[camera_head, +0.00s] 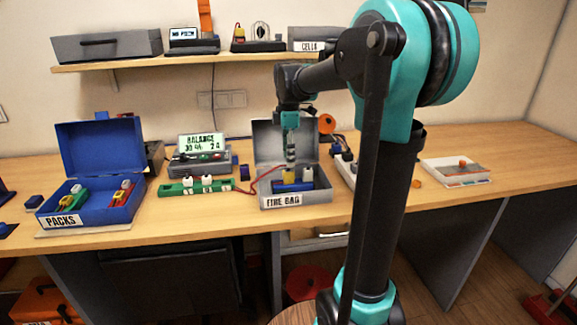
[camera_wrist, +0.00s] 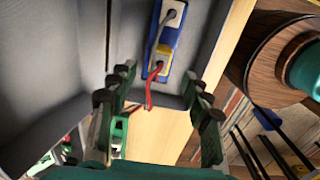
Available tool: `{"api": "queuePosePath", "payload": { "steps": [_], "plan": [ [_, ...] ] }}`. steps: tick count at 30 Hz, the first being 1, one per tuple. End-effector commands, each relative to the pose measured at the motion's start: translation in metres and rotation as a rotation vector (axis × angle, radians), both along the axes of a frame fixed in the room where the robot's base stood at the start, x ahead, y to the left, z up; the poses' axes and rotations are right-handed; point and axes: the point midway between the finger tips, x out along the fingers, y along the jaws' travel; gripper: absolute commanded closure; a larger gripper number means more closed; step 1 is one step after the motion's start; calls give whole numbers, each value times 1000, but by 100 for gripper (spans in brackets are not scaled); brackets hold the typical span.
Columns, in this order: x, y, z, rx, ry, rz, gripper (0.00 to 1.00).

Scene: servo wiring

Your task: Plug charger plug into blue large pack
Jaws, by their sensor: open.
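The blue large pack (camera_head: 292,187) lies in the grey box labelled FIRE BAG (camera_head: 296,198). In the wrist view the blue pack (camera_wrist: 166,42) has a yellow part at its near end. A pale plug with a red cable (camera_wrist: 160,66) sits at that yellow end, apparently in the pack; how deep it sits I cannot tell. A second pale plug or connector (camera_wrist: 172,14) shows at the pack's far end. My gripper (camera_wrist: 160,98) is open, its fingers apart on either side of the red cable, and empty. In the head view my gripper (camera_head: 291,160) points down over the box.
The charger (camera_head: 200,150) reads BALANCE, with a green board (camera_head: 195,186) in front. The red cable (camera_head: 262,178) runs from there into the box. The open lid (camera_head: 270,135) stands behind my gripper. A blue PACKS box (camera_head: 97,212) stands left; a white tray (camera_head: 457,172) lies right.

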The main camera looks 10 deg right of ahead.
Motion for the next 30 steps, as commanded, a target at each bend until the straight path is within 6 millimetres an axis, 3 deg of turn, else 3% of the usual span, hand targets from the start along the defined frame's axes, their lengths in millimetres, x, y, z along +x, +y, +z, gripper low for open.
{"api": "queuePosePath", "payload": {
  "steps": [6, 12, 30],
  "plan": [
    [0, 0, 43, 0, 0, 0, 51],
    [0, 0, 65, 0, 0, 0, 51],
    [0, 0, 70, 0, 0, 0, 51]
  ]
}}
